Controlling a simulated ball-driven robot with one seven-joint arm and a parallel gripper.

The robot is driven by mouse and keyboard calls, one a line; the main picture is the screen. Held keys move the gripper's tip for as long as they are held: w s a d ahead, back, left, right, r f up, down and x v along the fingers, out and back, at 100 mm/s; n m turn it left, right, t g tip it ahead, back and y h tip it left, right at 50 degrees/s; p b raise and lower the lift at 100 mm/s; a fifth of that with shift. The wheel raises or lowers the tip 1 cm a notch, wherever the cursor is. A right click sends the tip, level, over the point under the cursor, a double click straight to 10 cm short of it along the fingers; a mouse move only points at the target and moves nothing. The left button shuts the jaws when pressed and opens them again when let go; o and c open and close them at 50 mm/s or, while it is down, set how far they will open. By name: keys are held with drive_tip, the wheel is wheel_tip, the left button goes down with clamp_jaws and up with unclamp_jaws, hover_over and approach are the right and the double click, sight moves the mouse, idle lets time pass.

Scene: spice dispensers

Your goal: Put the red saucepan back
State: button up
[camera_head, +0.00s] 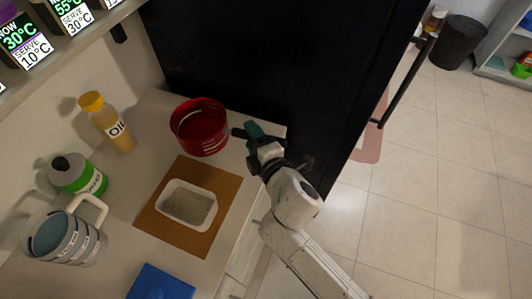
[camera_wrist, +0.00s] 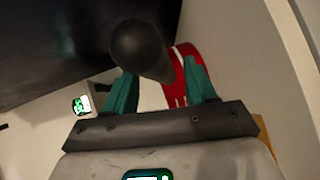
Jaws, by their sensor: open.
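The red saucepan (camera_head: 200,128) stands on the pale counter, close to the black panel behind it, and looks empty. Its dark handle (camera_head: 240,132) points right, toward my gripper (camera_head: 256,136), at the counter's right edge. In the wrist view, the handle's rounded dark end (camera_wrist: 140,45) shows large between the teal fingers of my gripper (camera_wrist: 160,78), with a red part of the pan (camera_wrist: 178,92) behind it. The fingers are open and spread on either side of the handle. Whether either finger touches it I cannot tell.
A white dish of grains (camera_head: 189,190) sits on a brown mat (camera_head: 222,187) in front of the pan. An oil bottle (camera_head: 118,135), green bottle (camera_head: 75,176) and jug (camera_head: 65,240) stand left. A blue object (camera_head: 160,284) lies near. The tall black panel (camera_head: 270,60) blocks behind; open floor right.

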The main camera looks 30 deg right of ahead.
drive_tip(key=b+v, duration=0.1)
drive_tip(key=v, duration=0.9)
drive_tip(key=shift+s+b, duration=0.35)
drive_tip(key=shift+s, duration=0.05)
drive_tip(key=s+d+f+m+g+h, duration=0.2)
drive_tip(key=s+d+f+m+g, duration=0.55)
drive_tip(key=d+f+m, duration=0.3)
drive_tip(key=s+a+f+m+g+y, duration=0.2)
drive_tip(key=s+f+m+g+y, duration=0.1)
drive_tip(key=s+g, duration=0.4)
drive_tip(key=s+f+m, duration=0.1)
drive_tip(key=s+m, duration=0.1)
drive_tip(key=shift+s+f+m, duration=0.2)
drive_tip(key=shift+s+m, duration=0.15)
drive_tip(key=shift+s, duration=0.05)
drive_tip(key=shift+a, duration=0.1)
